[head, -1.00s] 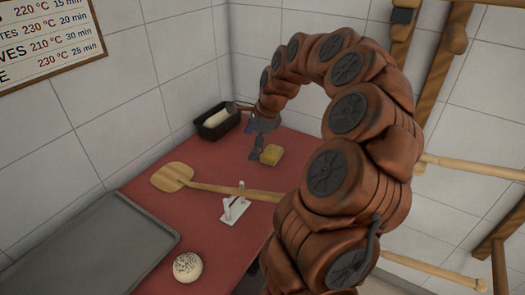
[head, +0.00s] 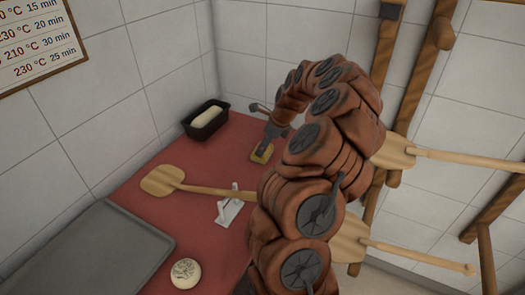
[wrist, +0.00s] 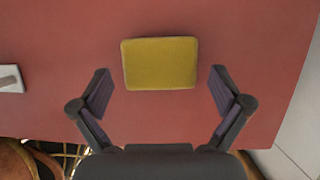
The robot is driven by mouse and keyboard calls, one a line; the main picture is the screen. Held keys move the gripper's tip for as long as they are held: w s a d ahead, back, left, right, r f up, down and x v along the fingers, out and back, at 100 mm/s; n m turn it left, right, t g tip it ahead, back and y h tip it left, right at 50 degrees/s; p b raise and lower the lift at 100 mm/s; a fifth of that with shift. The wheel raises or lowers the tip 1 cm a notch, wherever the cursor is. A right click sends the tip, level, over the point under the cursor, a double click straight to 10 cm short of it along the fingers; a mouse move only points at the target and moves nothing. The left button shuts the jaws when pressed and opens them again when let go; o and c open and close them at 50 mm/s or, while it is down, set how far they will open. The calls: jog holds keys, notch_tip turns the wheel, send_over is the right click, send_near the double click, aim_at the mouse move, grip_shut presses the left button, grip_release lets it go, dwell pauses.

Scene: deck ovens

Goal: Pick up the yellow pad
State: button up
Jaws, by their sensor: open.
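The yellow pad (wrist: 160,63) lies flat on the red worktop in the wrist view, a rounded rectangle just beyond my fingertips and centred between them. It also shows in the head view (head: 262,153), partly covered by my gripper. My gripper (wrist: 160,88) is open and empty, with one finger to the left and one to the right of the pad's near end. In the head view my gripper (head: 264,146) hangs over the pad. The height gap between the fingers and the worktop is hard to tell.
On the red worktop (head: 135,205) are a black loaf tin (head: 205,129) with dough, a wooden peel (head: 163,181) on a white stand (head: 229,211), a grey tray (head: 95,255) and a seeded bun (head: 186,273). Wooden racks with peels (head: 395,153) stand at the right.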

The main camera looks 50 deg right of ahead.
jog(key=shift+p+x, duration=0.3)
jog(key=shift+x, duration=1.2)
jog(key=shift+c, duration=0.3)
jog(key=c, duration=0.6)
jog(key=shift+c, duration=0.2)
jog(key=shift+r+b, duration=0.9)
jog(key=shift+r, duration=0.85)
jog(key=s+a+b, duration=0.1)
jog(key=s+a, duration=0.2)
jog(key=s, duration=0.1)
jog(key=s+a+r+b, duration=0.1)
jog(key=s+a, duration=0.2)
jog(key=a, duration=0.1)
jog(key=s+a+b, duration=0.2)
jog(key=s+a, duration=0.2)
jog(key=shift+s+r, duration=0.3)
jog(key=shift+s, duration=0.05)
